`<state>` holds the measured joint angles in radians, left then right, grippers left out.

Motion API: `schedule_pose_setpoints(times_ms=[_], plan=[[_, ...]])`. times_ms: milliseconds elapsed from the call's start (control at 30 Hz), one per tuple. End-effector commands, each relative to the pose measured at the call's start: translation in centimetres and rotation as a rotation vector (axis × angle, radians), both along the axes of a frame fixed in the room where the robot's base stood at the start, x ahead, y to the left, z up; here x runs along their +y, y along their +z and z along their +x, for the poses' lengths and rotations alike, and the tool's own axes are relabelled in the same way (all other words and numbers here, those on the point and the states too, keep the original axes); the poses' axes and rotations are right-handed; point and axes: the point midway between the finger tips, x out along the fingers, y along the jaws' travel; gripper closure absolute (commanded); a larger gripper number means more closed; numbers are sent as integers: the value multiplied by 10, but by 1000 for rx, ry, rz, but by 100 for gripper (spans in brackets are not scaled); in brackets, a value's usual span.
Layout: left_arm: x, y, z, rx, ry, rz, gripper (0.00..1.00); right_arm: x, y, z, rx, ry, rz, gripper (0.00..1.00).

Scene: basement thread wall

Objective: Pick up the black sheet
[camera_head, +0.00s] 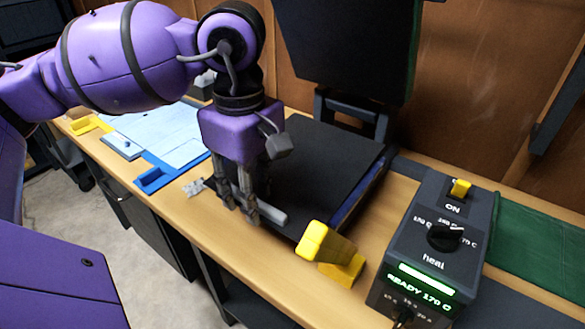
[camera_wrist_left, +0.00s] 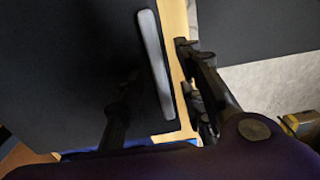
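The black sheet (camera_head: 310,165) lies flat on a dark bed on the bench, and it also fills the left part of the left wrist view (camera_wrist_left: 60,70). A pale grey strip (camera_wrist_left: 155,65) runs along its front edge; its end shows in the head view (camera_head: 268,212). My left gripper (camera_head: 243,208) points down at this front edge. Its fingers are apart, one on each side of the strip in the wrist view (camera_wrist_left: 158,78); I cannot tell whether they touch it. My right gripper is not in view.
A raised dark panel (camera_head: 345,40) stands behind the sheet. A yellow handle (camera_head: 325,245) and a control box (camera_head: 435,240) reading "READY 170 C" stand to the right. A light blue sheet (camera_head: 160,130) lies left. A green mat (camera_head: 540,245) lies far right.

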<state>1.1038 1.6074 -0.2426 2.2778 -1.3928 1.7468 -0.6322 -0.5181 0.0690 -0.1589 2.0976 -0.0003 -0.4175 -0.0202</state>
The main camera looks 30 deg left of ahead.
Motion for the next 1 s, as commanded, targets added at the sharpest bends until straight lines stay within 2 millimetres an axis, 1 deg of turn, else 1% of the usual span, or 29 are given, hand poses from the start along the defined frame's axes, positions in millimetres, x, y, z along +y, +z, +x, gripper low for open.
schedule_pose_setpoints(times_ms=[33,200,267,733,867,1000], plan=[[0,0,0,0,0,0,70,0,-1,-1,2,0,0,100],[0,0,0,0,0,0,93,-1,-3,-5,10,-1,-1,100],[0,0,0,0,0,-1,100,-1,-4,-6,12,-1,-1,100],[0,3,0,0,1,-1,100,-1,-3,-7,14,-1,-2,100],[1,10,-1,-2,3,0,100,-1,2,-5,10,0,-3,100],[1,23,-3,-4,6,0,100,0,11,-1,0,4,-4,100]])
